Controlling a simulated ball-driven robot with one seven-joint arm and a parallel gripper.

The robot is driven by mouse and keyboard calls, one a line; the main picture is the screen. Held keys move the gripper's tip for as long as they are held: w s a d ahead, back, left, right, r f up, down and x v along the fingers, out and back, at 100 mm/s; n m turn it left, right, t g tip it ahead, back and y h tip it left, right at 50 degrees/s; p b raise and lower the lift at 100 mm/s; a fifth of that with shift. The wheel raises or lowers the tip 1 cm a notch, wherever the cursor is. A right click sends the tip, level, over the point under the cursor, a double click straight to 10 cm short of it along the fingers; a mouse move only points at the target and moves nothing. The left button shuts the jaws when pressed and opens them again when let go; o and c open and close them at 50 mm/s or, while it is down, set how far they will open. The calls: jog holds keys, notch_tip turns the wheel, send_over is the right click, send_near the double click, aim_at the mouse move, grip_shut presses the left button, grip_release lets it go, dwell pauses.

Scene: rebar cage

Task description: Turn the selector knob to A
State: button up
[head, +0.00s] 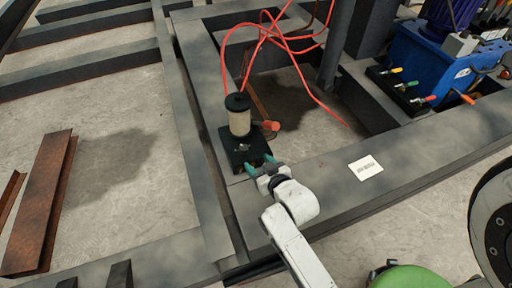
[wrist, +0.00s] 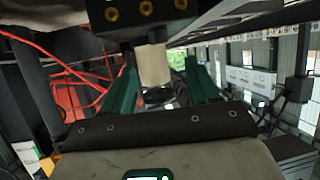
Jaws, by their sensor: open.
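A black box (head: 240,158) sits on the dark steel beam in the head view. A cream cylinder (head: 239,122) with a black cap stands upright on it, and a red-ended handle (head: 270,126) sticks out at its right. I cannot make out the selector knob or its letters. My gripper (head: 260,163) has its teal fingers parted at the near side of the box; I cannot tell if they touch it. In the wrist view the cream cylinder (wrist: 154,66) shows between the two fingers, beyond them. The black box (wrist: 150,22) with brass-coloured fittings is above.
Red cables (head: 290,40) run from the box area to the back. A blue machine (head: 437,62) with coloured levers stands at the right. A white card (head: 365,167) lies on the beam. A green round object (head: 410,278) is at the bottom right. Gaps lie between beams.

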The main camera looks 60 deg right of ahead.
aim_at(245, 149)
jog(key=b+x, duration=0.4)
jog(key=x, duration=0.5)
jog(key=shift+w+d+f+b, duration=0.1)
jog(key=shift+w+d+b, duration=0.1)
jog(key=shift+d+b, duration=0.1)
jog(key=shift+w+d+f, duration=0.1)
jog(key=shift+w+d, duration=0.05)
jog(key=shift+w, duration=0.35)
jog(key=shift+c, duration=0.2)
jog(key=c, duration=1)
